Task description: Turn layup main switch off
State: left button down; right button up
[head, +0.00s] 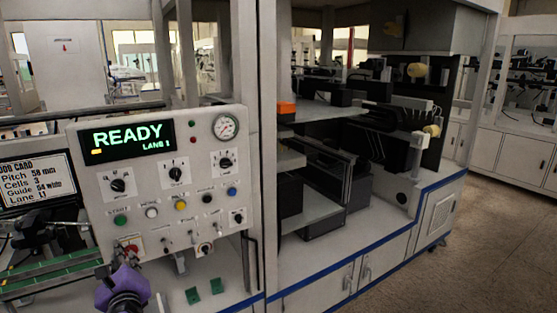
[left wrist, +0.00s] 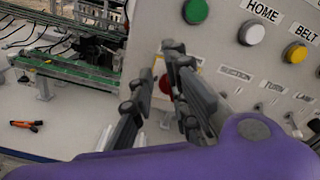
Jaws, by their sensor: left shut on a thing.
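The control panel (head: 150,205) shows a lit "READY LANE 1" display (head: 126,140). A red switch knob (head: 124,246) on a pale plate sits at the panel's lower left; it also shows in the left wrist view (left wrist: 165,83), partly hidden by my fingers. My left gripper (head: 130,256), purple with dark fingers, is in front of the panel at this knob. In the left wrist view its fingers (left wrist: 158,88) stand on both sides of the red knob and are shut on it. The knob's exact angle is hidden. My right gripper is not in view.
Black selector knobs (head: 176,172), coloured buttons (head: 180,205) and small toggles crowd the panel near my gripper. Green rails (head: 45,278) lie at the left. Small green blocks (head: 192,295) and orange-handled pliers (left wrist: 26,125) lie on the bench. Open floor (head: 450,260) is at the right.

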pick_arm(q)
jog(key=shift+a+v, duration=0.15)
jog(key=shift+v, duration=1.05)
jog(key=shift+a+v, duration=0.15)
jog(key=shift+v, duration=1.1)
jog(key=shift+s, duration=0.2)
